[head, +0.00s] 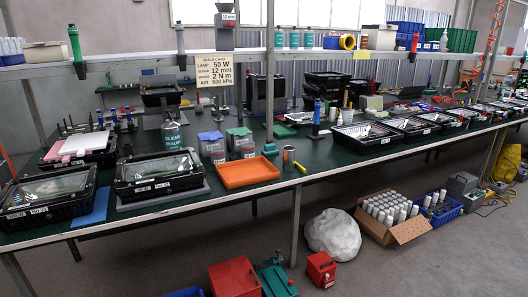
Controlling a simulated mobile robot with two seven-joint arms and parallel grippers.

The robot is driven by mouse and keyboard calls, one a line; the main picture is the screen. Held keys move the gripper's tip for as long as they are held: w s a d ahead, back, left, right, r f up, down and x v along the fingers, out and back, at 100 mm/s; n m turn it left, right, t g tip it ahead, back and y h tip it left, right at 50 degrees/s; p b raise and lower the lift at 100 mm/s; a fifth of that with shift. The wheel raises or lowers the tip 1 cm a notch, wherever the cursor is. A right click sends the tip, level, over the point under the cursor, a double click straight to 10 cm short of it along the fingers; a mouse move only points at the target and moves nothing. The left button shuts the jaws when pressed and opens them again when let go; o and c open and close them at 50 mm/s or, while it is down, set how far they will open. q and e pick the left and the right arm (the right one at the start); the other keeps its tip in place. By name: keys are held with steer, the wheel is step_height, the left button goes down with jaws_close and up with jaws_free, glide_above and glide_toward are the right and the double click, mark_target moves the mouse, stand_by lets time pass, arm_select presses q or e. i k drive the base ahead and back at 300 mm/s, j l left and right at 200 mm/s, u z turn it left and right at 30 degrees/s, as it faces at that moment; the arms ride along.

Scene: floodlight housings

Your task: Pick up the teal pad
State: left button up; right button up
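I cannot tell for certain which thing is the teal pad. A small teal item (270,149) lies on the dark green bench top, right of the grey tins and behind the orange tray (247,173). A flat teal-green piece (239,132) lies on top of a grey tin (240,145), and a blue-grey piece (210,137) tops the tin to its left. A flat blue sheet (93,213) lies on the bench between two floodlight housings. Neither of my grippers is in view.
Black floodlight housings (157,174) (47,195) stand along the front left; more housings (367,136) line the right. A labelled bottle (171,134) and upright posts crowd the middle. A shelf (200,55) runs above. Boxes (393,215) and a white sack (333,234) are on the floor.

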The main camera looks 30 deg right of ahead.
mark_target(270, 150)
steer(key=i+l+u, duration=0.1)
steer(key=u, duration=0.25)
steer(key=l+u, duration=0.7)
steer(key=l, duration=0.4)
steer(key=l+u, duration=0.1)
steer(key=l, duration=1.1)
steer(key=k+l+u, duration=0.15)
steer(key=l, duration=1.05)
steer(key=i+l, duration=0.05)
